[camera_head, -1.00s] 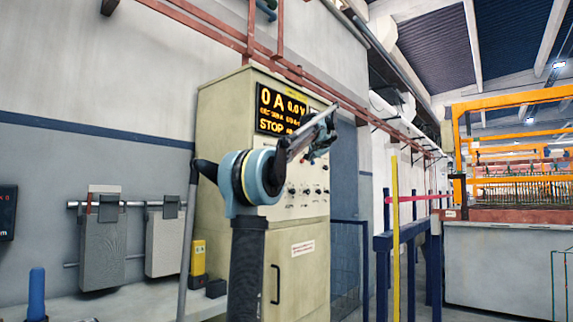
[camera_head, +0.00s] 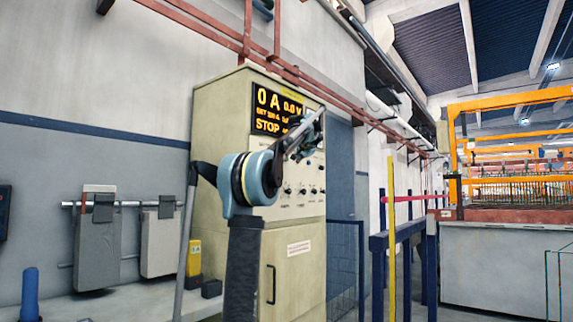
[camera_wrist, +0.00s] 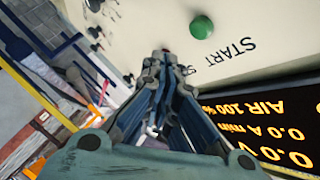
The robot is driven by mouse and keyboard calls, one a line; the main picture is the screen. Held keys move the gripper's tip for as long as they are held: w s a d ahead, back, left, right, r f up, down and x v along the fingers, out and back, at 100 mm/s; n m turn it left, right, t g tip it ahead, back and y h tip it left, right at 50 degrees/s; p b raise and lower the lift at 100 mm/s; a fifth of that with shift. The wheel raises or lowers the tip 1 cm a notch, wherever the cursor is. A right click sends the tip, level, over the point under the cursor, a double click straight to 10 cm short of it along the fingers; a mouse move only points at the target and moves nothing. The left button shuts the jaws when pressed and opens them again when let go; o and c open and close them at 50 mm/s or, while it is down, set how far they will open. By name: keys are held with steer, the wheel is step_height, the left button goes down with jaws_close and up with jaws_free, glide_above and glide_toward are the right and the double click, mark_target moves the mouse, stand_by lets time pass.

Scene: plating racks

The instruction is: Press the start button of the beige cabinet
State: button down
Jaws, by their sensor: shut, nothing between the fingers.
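The beige cabinet (camera_head: 292,262) stands ahead in the head view, with a lit display (camera_head: 272,110) reading 0 A, 0.0 V and STOP. In the wrist view its panel carries a round green button (camera_wrist: 202,27) beside the word START. My gripper (camera_wrist: 165,60) is shut and empty in front of the panel. In the wrist picture its tips lie left of and below the green button, apart from it. A small dark red spot at the tips is mostly hidden. In the head view my gripper (camera_head: 308,135) covers part of the panel, and the green button cannot be made out.
Several knobs (camera_head: 300,191) sit on the panel below my gripper. The display (camera_wrist: 265,135) is close on the right in the wrist view. Blue posts and a yellow post (camera_head: 391,240) stand right of the cabinet. Grey boxes (camera_head: 97,255) hang on the left wall.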

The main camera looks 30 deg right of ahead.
steer(key=shift+w+a, duration=0.4)
steer(key=shift+w, duration=0.5)
steer(key=shift+w+a, duration=0.35)
steer(key=shift+w, duration=0.5)
steer(key=shift+w+a, duration=0.3)
steer(key=shift+w, duration=0.35)
stand_by(1.2)
steer(key=shift+s, duration=0.1)
steer(key=shift+s+d, duration=0.35)
steer(key=shift+s, duration=0.45)
steer(key=s, duration=0.1)
steer(key=s+d, duration=0.1)
steer(key=s, duration=0.1)
steer(key=s+d, duration=0.1)
steer(key=shift+s, duration=0.3)
stand_by(0.4)
stand_by(0.6)
